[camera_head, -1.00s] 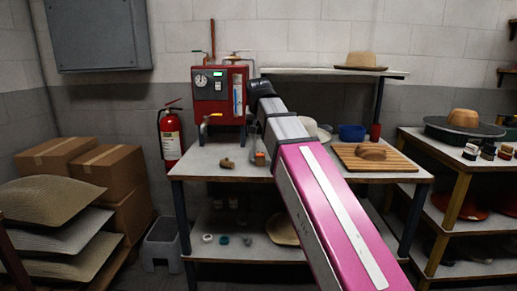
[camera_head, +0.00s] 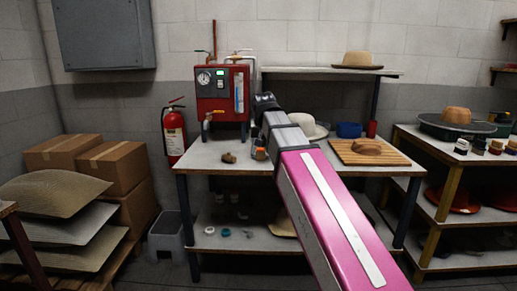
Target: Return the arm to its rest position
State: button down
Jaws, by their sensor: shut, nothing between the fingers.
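My arm reaches from the bottom right up and away, with a long pink link, a grey link and a dark end part (camera_head: 266,101) in front of the red machine's lower right side. I cannot make out any fingers there, and my gripper does not show. The arm passes above the work table (camera_head: 205,156) and hides part of its top and lower shelf. I see nothing carried at the arm's end.
The red press machine (camera_head: 222,85) stands at the table's back left. A pale hat (camera_head: 308,127), a blue bowl (camera_head: 349,130) and a wooden board (camera_head: 345,152) with a brown hat form (camera_head: 366,147) sit right. Boxes (camera_head: 118,165) and a fire extinguisher (camera_head: 174,135) stand left.

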jog(key=s+d+f+g, duration=0.15)
jog(key=d+f, duration=0.35)
jog(key=f, duration=0.7)
jog(key=s+d+f+g, duration=0.1)
jog(key=s+d+f, duration=0.25)
jog(key=f, duration=0.75)
jog(key=s+d+f+g, duration=0.1)
jog(key=s+d+f, duration=0.3)
jog(key=f, duration=0.5)
jog(key=s+d+f+g, duration=0.1)
jog(key=s+d+f, duration=0.3)
jog(key=f, duration=0.6)
jog(key=s, duration=0.2)
jog(key=shift+s+d, duration=0.15)
jog(key=shift+s, duration=0.2)
